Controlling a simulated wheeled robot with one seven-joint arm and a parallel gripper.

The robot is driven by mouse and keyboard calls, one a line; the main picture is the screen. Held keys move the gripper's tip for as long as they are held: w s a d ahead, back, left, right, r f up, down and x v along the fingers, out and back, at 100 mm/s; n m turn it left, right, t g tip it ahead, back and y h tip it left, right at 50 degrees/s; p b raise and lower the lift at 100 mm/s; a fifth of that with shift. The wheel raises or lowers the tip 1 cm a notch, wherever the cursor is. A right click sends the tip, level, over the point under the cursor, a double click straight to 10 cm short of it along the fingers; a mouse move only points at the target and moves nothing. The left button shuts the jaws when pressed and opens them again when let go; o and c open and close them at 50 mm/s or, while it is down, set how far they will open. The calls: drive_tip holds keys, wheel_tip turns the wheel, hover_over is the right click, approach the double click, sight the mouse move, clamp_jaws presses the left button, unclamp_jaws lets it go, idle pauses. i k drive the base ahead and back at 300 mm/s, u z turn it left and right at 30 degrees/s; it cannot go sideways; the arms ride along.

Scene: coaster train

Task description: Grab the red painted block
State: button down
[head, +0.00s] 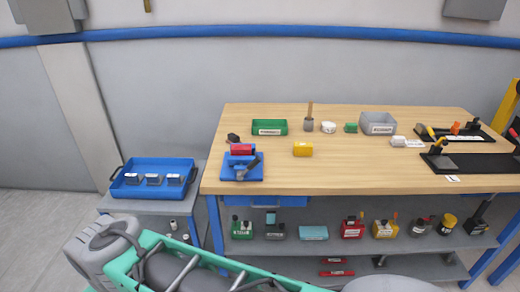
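A small red block (241,149) sits at the left end of the wooden workbench, at the back of a blue fixture (256,174). A dark clamp-like part (248,166) stands on the fixture in front of the block. Whether the block is gripped by the fixture or only rests on it is too small to tell. A dark knob-like thing (233,138) is just behind the block. My arm crosses the bottom left of the head view, well short of the block. My gripper does not show.
A blue tray (153,192) with grey blocks stands on a side table at left. Several items, some red, fill the lower shelf (275,251).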

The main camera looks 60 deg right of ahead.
sight(236, 151)
drive_tip(key=z, duration=1.85)
